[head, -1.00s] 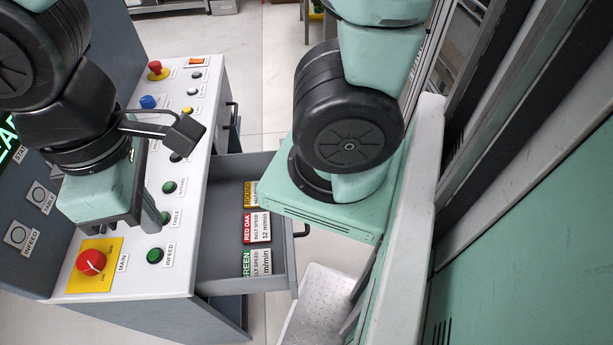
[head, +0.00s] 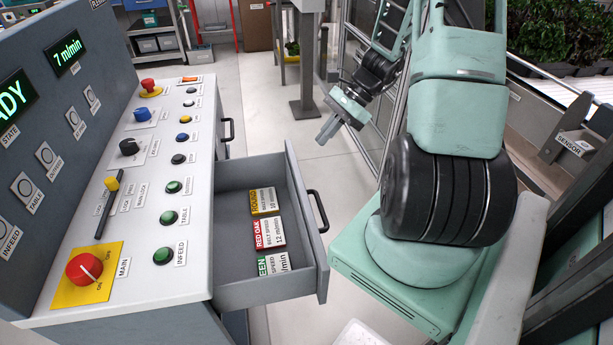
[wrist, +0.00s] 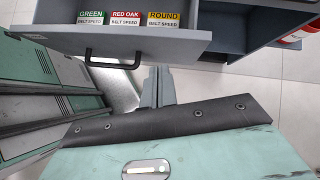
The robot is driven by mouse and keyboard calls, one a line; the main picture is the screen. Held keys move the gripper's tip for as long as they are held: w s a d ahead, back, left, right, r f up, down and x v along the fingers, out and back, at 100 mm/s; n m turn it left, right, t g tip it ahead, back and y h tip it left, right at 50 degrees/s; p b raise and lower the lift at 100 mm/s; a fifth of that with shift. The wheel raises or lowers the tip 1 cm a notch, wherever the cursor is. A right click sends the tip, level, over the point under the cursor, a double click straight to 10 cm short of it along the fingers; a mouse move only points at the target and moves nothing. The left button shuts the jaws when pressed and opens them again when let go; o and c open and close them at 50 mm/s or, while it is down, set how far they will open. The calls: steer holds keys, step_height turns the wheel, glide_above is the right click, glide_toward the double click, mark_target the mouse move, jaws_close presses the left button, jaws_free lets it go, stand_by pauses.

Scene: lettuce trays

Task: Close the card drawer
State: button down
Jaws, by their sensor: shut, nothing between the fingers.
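The card drawer (head: 240,292) is pulled out from the right side of the control console, grey with a black bar handle (head: 318,211) on its front. It also shows in the wrist view with its front panel (wrist: 150,42) and handle (wrist: 110,58) facing me. Inside lie a yellow ROUND card (head: 264,201), a red RED OAK card (head: 269,233) and a green card (head: 274,263). My gripper (head: 325,135) is shut and empty, beyond the drawer and right of its handle, apart from it. In the wrist view its fingers (wrist: 158,85) point towards the drawer front without visible contact.
The control console (head: 150,180) has several buttons and a red MAIN switch (head: 84,269). Another handle (head: 227,130) sits farther back on its side. Pale floor (head: 265,105) is clear behind the drawer. A glazed frame (head: 362,60) and trays of plants (head: 560,40) stand at the right.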

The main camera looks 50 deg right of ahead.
steer(key=s+d+f+m+t, duration=0.2)
steer(key=s+d+f+m, duration=0.15)
steer(key=d, duration=0.25)
steer(key=w+a+r+x, duration=0.1)
steer(key=r+x, duration=0.1)
steer(key=x, duration=1.1)
steer(key=shift+w+a, duration=0.2)
steer(key=shift+w, duration=0.05)
steer(key=shift+f, duration=0.1)
